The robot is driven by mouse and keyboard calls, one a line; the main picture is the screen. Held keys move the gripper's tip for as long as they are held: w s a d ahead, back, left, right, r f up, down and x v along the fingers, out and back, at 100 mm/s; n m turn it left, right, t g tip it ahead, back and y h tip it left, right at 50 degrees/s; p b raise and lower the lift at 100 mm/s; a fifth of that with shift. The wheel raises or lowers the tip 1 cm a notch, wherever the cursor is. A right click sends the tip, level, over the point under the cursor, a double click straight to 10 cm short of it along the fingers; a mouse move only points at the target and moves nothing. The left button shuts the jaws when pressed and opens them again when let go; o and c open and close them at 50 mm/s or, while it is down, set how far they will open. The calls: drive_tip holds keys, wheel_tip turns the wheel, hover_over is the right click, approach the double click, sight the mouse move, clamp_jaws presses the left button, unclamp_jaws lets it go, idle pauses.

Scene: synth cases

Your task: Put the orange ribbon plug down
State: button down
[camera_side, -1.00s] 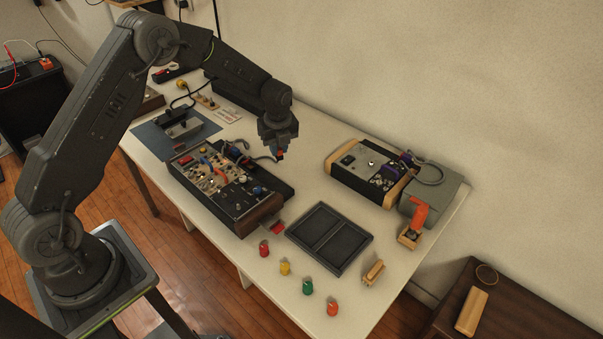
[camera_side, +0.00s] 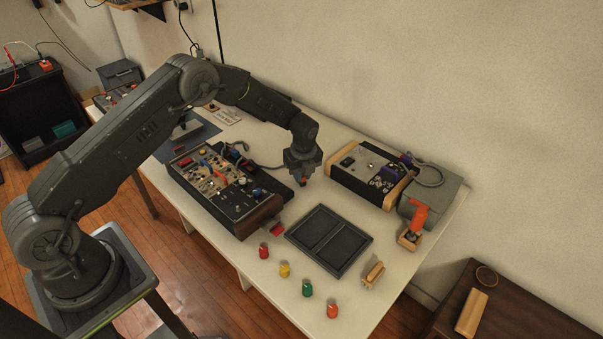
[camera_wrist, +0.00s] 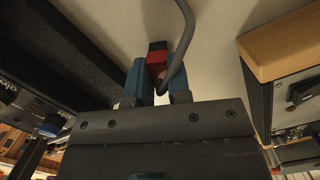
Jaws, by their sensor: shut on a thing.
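My gripper (camera_side: 302,180) is shut on a small red plug (camera_side: 303,183). In the wrist view, my blue fingertips (camera_wrist: 160,78) stand on either side of the red plug (camera_wrist: 157,62), which has a black far end. A grey cable (camera_wrist: 184,40) comes up to the plug and passes in front of it. The plug looks red rather than orange, and no flat ribbon shows. My gripper points down between the control panel and the wood-sided box; its exact height above the table cannot be told.
The knobbed control panel (camera_side: 224,184) is left of my gripper, the wood-sided box (camera_side: 372,168) right. A dark two-part tray (camera_side: 310,231) lies empty in front. Several coloured caps line the front edge. An orange-topped piece (camera_side: 419,216) stands right. Pale table (camera_side: 318,194) shows between.

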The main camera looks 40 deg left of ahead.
drive_tip(key=shift+f, duration=0.15)
drive_tip(key=c, duration=1.1)
unclamp_jaws()
drive_tip(key=r, duration=0.4)
drive_tip(key=d+r, duration=0.1)
drive_tip(key=r, duration=0.7)
drive_tip(key=shift+s+d+r, duration=0.15)
drive_tip(key=shift+s+r, duration=0.05)
drive_tip(key=shift+s, duration=0.1)
wheel_tip(320, 180, up, 10)
drive_tip(key=r+n+t, duration=0.1)
drive_tip(key=n, duration=0.4)
hover_over(304, 178)
drive_tip(key=s, duration=0.5)
drive_tip(key=s+d+r+n+t, duration=0.1)
drive_tip(key=s+r+n, duration=0.4)
drive_tip(key=s+r, duration=0.35)
drive_tip(key=s+n+t, duration=0.1)
drive_tip(key=s+n, duration=0.3)
drive_tip(key=s, duration=0.3)
drive_tip(key=s+d+r+n+t, duration=0.1)
drive_tip(key=s+n, duration=0.3)
drive_tip(key=s, duration=0.3)
drive_tip(key=s+d+r+n+t+h, duration=0.1)
drive_tip(key=s+n, duration=0.3)
drive_tip(key=s, duration=0.3)
drive_tip(key=shift+s+r+n, duration=0.1)
drive_tip(key=shift+r+n, duration=0.05)
drive_tip(key=shift+n, duration=0.15)
